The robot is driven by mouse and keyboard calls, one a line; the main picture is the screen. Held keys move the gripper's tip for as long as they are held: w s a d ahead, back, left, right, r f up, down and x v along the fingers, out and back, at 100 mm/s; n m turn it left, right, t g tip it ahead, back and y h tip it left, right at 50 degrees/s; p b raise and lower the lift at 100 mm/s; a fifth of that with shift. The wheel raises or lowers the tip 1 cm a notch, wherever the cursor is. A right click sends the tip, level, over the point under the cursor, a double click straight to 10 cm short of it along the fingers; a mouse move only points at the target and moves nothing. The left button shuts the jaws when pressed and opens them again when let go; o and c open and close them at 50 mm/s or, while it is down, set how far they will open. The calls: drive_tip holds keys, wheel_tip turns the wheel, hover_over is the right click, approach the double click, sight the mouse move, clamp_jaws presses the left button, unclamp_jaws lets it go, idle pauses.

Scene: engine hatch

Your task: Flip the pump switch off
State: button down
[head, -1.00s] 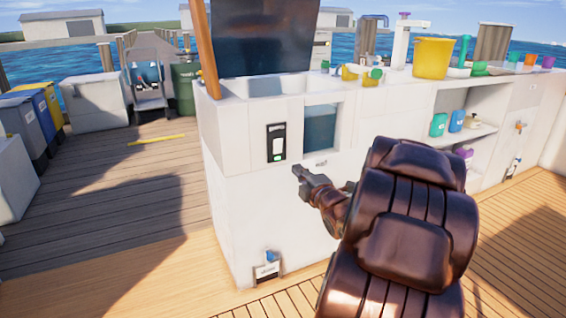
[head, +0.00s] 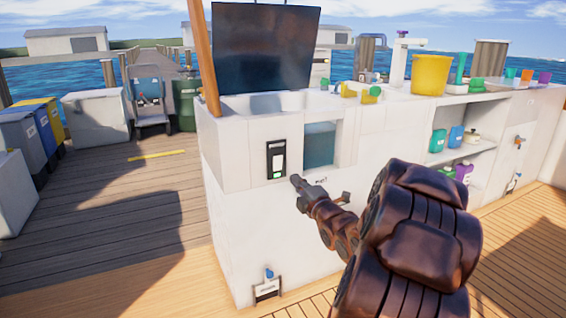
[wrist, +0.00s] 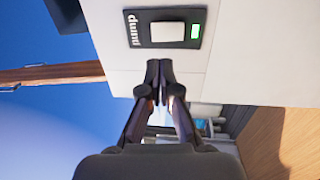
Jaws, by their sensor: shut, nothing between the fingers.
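The pump switch (head: 276,159) is a black plate with a white rocker on the front of the white console, left of a window opening. In the wrist view the plate reads "pump"; its white rocker (wrist: 167,32) sits beside a lit green light (wrist: 195,31). My gripper (head: 294,179) is shut and empty, just below and right of the plate in the head view. In the wrist view my gripper's fingertips (wrist: 159,66) are together next to the plate's edge. I cannot tell whether they touch the panel.
The white console (head: 231,220) has an open dark lid (head: 265,47) above a basin. A second labelled fitting with a blue handle (head: 268,273) sits low on its front. A yellow bucket (head: 430,74) stands on top.

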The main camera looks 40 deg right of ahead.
sight(278, 160)
drive_tip(key=p+x, duration=0.5)
drive_tip(key=x, duration=0.4)
drive_tip(key=shift+r, duration=0.15)
drive_tip(key=shift+w+d+p, duration=0.2)
drive_tip(key=shift+w+p, duration=0.1)
drive_tip(key=shift+w, duration=0.2)
